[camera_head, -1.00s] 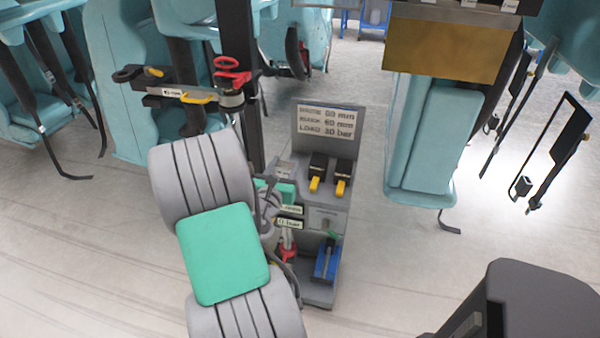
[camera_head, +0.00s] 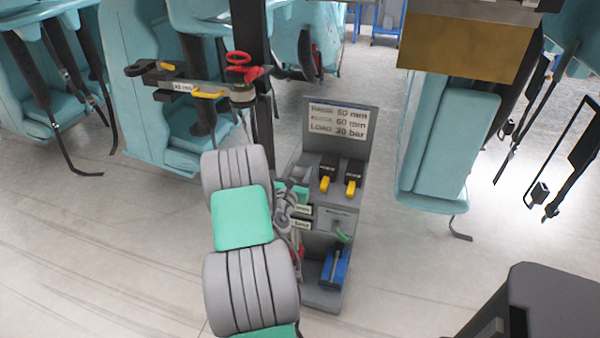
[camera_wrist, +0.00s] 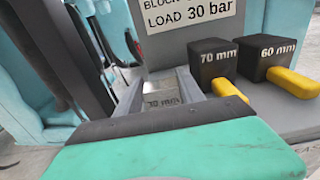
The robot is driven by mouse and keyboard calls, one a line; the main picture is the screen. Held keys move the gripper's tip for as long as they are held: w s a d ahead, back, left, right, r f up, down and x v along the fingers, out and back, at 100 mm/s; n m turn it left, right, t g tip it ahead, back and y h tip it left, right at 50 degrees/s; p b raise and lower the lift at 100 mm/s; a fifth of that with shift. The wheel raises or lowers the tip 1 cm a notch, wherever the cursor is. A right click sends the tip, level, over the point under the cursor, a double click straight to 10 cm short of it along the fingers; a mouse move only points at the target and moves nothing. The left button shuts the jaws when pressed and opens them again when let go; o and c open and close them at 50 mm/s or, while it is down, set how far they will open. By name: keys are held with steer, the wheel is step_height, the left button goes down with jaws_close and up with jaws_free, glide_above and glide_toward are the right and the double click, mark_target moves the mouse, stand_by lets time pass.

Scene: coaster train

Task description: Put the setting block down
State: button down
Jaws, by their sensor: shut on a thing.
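My gripper (camera_head: 288,206) is beside the left side of a grey stand, mostly hidden behind my own arm links. Two black setting blocks with yellow handles stand on the stand's top. They are marked 70 mm (camera_wrist: 215,65) and 60 mm (camera_wrist: 268,58). The grey stand (camera_head: 376,140) has a sign reading LOAD 30 bar.
A dark post left of the stand carries a bracket with a red knob (camera_head: 241,68) and a yellow handle (camera_head: 207,94). Teal seats (camera_head: 455,140) hang at the right. A blue item (camera_head: 335,267) sits low on the stand. Open floor lies in front.

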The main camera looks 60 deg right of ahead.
steer(key=shift+f, duration=0.1)
steer(key=c, duration=0.7)
jaws_free()
